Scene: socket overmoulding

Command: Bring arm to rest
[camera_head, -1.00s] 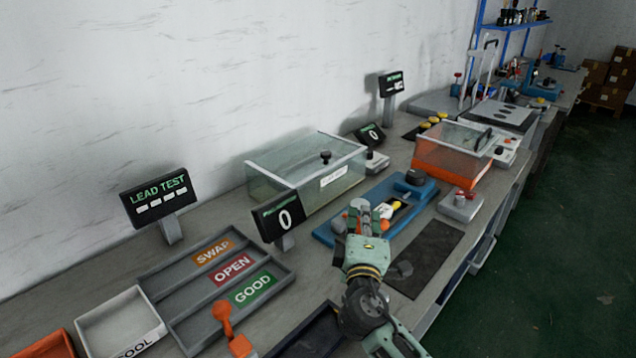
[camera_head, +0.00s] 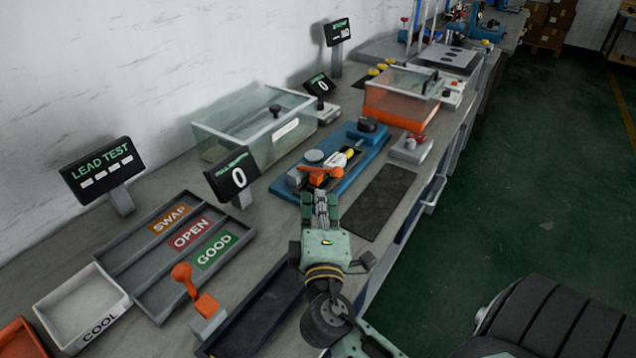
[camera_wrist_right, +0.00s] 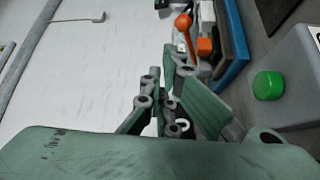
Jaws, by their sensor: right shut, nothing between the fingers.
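My right gripper (camera_head: 321,204) is shut and empty in the head view. It hangs over the front part of the workbench, just in front of the blue fixture (camera_head: 354,184). The fixture carries an orange piece (camera_head: 318,174) and a white and yellow part (camera_head: 340,160). In the right wrist view my right gripper (camera_wrist_right: 162,85) shows with its fingers together. An orange-knobbed lever (camera_wrist_right: 184,24) stands beyond it in that view. My left gripper is not in view.
A dark mat (camera_head: 378,203) and a red-button box (camera_head: 411,148) lie right of the gripper. The sorting tray (camera_head: 122,262), orange lever (camera_head: 186,280) and dark tray (camera_head: 245,325) lie to the left. A clear tank (camera_head: 215,135) stands behind. Green floor is open at right.

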